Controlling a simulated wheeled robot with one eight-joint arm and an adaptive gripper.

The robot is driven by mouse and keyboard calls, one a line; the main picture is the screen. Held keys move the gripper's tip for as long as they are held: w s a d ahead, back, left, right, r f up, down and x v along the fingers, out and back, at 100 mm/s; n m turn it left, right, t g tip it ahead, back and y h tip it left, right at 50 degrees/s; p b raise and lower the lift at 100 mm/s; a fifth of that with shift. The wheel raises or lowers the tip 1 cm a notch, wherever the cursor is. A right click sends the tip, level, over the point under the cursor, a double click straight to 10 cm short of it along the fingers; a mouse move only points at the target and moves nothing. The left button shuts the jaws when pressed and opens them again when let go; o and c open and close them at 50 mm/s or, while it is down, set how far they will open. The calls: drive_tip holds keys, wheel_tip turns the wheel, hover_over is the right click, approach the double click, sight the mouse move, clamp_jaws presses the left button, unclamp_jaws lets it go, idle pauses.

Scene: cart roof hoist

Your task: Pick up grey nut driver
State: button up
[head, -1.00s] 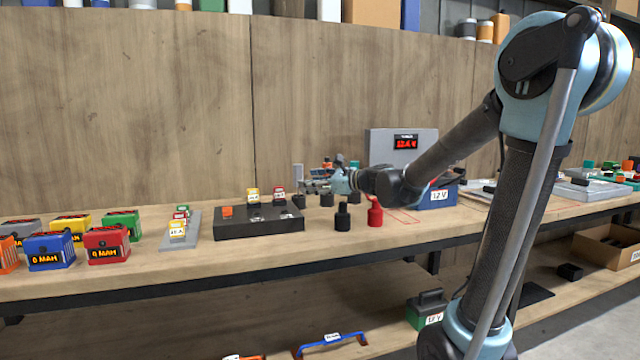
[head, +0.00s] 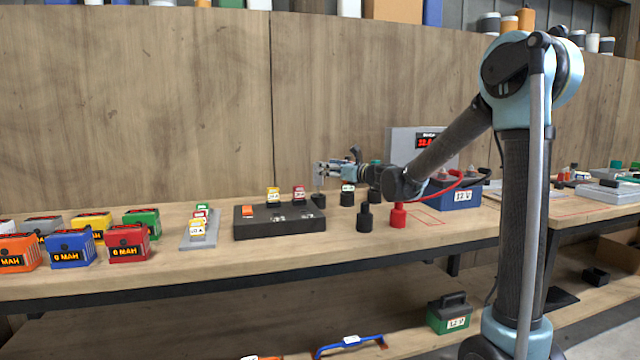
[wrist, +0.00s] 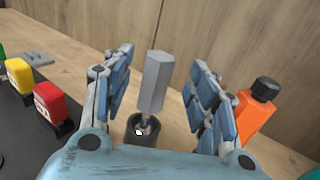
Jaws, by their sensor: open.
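The grey nut driver (wrist: 153,84) stands upright with its shaft in a round black holder (wrist: 141,131). Its grey faceted handle is uppermost. My gripper (wrist: 158,78) is open, with one blue finger on each side of the handle. Gaps show between the handle and both fingers in the wrist view. In the head view the driver (head: 319,180) is a small grey upright shape at my gripper (head: 322,168), left of my forearm, and partly covered by the fingers.
An orange tool with a black cap (wrist: 258,106) stands close right of my right finger. A black fuse block (head: 280,223) lies left of the holder. Black (head: 365,218) and red (head: 398,216) posts stand in front. A blue 12 V battery (head: 452,196) is at right.

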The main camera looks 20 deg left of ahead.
drive_tip(key=shift+r+x, duration=0.15)
drive_tip(key=shift+x, duration=1.2)
drive_tip(key=shift+r+x, duration=0.15)
drive_tip(key=shift+x, duration=1.25)
clamp_jaws()
